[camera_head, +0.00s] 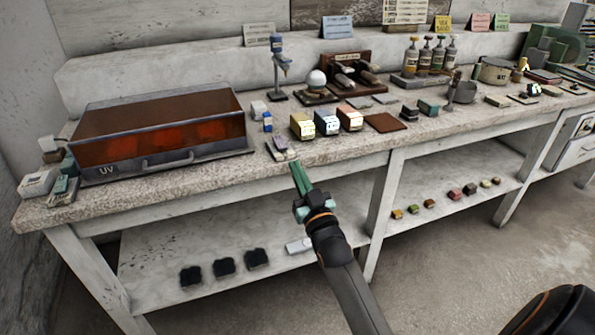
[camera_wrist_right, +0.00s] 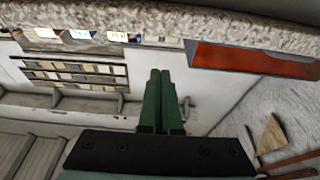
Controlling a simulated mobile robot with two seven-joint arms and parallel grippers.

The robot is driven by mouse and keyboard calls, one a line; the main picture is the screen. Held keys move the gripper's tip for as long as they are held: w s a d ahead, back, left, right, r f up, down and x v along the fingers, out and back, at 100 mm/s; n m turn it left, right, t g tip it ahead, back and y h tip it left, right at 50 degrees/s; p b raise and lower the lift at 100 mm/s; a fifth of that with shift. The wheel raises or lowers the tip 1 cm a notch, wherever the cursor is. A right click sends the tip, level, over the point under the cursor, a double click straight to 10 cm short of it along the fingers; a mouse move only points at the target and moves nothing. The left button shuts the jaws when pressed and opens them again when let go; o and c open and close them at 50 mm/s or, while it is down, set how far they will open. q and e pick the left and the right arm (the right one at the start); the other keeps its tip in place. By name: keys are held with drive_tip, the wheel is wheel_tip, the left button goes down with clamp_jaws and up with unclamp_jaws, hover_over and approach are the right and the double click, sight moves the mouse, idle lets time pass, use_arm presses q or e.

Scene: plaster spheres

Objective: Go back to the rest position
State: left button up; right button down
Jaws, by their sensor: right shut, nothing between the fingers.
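My right gripper (camera_head: 300,178) is in the middle of the head view, its green fingers together and empty. It is in front of the workbench (camera_head: 350,160), close to the bench's front edge. In the right wrist view the two green fingers (camera_wrist_right: 159,85) lie side by side with nothing between them. My left gripper is not in either view.
A UV box (camera_head: 163,163) with an orange-brown cover stands at the bench's left. Several small boxes, a white sphere (camera_head: 317,78) and pump bottles (camera_head: 424,55) stand on the bench. A lower shelf (camera_head: 160,247) holds dark pieces. Open floor (camera_head: 450,270) lies at the right.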

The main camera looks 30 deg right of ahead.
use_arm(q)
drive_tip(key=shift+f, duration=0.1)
use_arm(e)
drive_tip(key=s+a+f+n+g+y, duration=0.35)
drive_tip(key=s+a+f+g, duration=0.25)
drive_tip(key=s+a+f, duration=0.45)
drive_tip(key=s+a+f+n+g+y, duration=0.2)
drive_tip(key=s+a+f+g+y, duration=0.25)
drive_tip(key=s+a+f, duration=0.65)
use_arm(q)
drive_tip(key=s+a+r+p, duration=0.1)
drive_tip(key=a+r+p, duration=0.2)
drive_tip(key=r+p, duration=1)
drive_tip(key=p, duration=0.4)
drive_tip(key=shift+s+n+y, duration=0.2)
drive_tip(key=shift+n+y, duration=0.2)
use_arm(e)
drive_tip(key=s+d+r+m+h, duration=0.1)
drive_tip(key=s+d+r, duration=0.3)
drive_tip(key=s+r, duration=0.2)
wheel_tip(320, 180, up, 3)
drive_tip(key=shift+f+g, duration=0.15)
drive_tip(key=shift+g, duration=0.3)
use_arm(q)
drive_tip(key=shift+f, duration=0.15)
use_arm(e)
drive_tip(key=shift+d, duration=0.1)
